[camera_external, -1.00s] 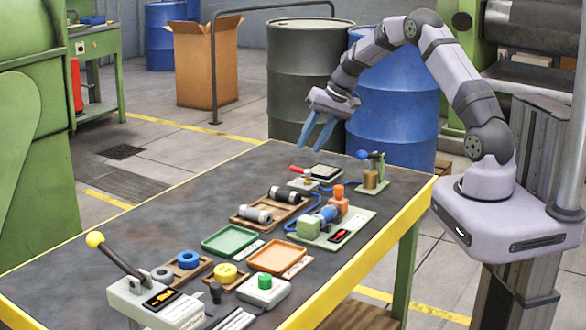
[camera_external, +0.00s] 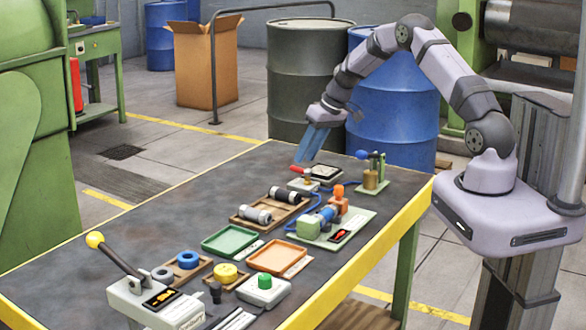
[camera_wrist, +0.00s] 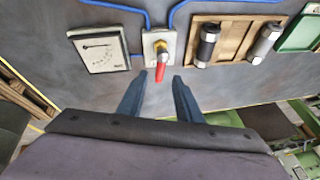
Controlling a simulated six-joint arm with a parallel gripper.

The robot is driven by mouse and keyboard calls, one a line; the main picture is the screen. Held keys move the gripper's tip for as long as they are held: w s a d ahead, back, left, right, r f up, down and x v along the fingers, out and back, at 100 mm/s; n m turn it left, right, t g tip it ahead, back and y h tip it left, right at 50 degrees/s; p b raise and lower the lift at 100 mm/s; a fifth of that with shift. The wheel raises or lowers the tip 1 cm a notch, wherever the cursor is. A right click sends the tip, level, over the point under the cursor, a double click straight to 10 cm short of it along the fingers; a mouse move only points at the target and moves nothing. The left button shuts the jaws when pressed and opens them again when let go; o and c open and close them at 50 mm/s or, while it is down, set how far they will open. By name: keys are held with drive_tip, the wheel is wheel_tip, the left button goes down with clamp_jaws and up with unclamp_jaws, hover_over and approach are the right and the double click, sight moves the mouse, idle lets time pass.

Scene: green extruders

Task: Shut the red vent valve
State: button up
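The red vent valve has a red lever handle (camera_external: 298,168) on a brass body, mounted on a small pale plate (camera_external: 303,185) at the far part of the bench. In the wrist view the red handle (camera_wrist: 160,72) points from the plate (camera_wrist: 154,46) toward my gripper. My gripper (camera_wrist: 160,80) is open and empty, with its two dark blue fingers apart. The handle's end lies between and slightly beyond the fingertips in that view; no contact shows. In the external view my gripper (camera_external: 304,157) is just above the handle, its fingers nearly overlapping.
Blue tubing (camera_wrist: 205,4) runs behind. A blue-knobbed lever fixture (camera_external: 371,172) stands nearby in the external view. Bare bench (camera_external: 200,222) lies at left.

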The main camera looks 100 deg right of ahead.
sight(300, 170)
drive_tip(key=shift+p+x, duration=0.45)
drive_tip(key=shift+x, duration=1.25)
clamp_jaws()
